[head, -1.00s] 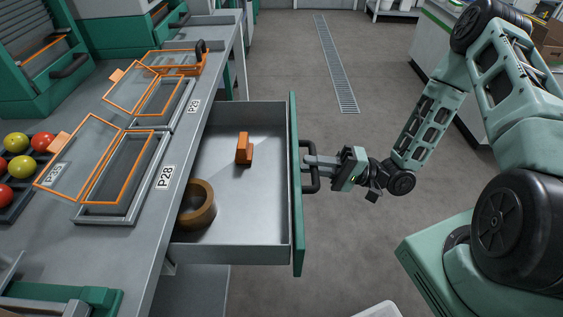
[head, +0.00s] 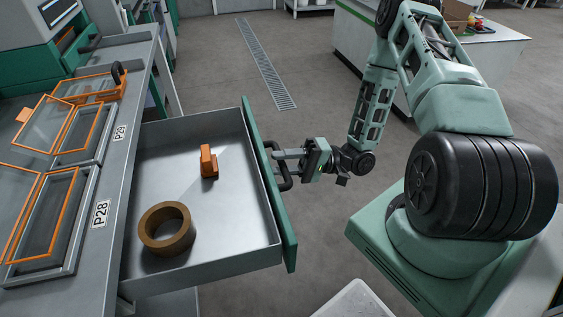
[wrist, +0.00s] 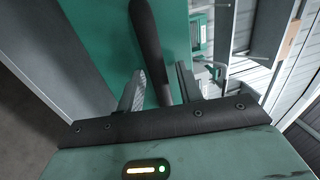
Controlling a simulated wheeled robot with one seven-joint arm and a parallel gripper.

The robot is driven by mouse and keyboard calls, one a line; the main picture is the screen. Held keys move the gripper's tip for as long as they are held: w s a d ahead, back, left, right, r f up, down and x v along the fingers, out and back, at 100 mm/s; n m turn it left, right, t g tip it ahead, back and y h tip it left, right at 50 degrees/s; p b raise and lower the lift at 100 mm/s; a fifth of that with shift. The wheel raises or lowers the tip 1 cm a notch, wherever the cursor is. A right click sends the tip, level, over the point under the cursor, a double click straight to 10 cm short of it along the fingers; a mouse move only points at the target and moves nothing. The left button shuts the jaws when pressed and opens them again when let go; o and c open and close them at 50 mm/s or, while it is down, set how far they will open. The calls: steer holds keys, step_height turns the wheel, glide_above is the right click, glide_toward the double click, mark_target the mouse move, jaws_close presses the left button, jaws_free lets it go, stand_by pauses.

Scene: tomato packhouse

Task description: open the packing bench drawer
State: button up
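The packing bench drawer (head: 205,262) is pulled out, and its inside shows from above in the head view. Its green front (head: 270,190) carries a dark bar handle (head: 284,180). My gripper (head: 284,154) is on the handle from the aisle side. In the wrist view the handle (wrist: 150,50) runs between my two fingers (wrist: 160,75), which are drawn in close on either side of it; finger contact is hard to see. The lower part of the handle is hidden behind the palm. An orange block (head: 208,162) and a brown ring-shaped roll (head: 167,228) lie in the drawer.
The bench top at left carries orange-framed lids (head: 50,130) and labels P28 (head: 101,214) and P29 (head: 120,132). A floor drain (head: 265,60) runs along the aisle. Grey floor beyond the drawer is clear; a white-topped counter (head: 480,45) stands at the back right.

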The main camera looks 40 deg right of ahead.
steer(key=v, duration=1.7)
steer(key=shift+d+b, duration=0.25)
steer(key=shift+b, duration=0.1)
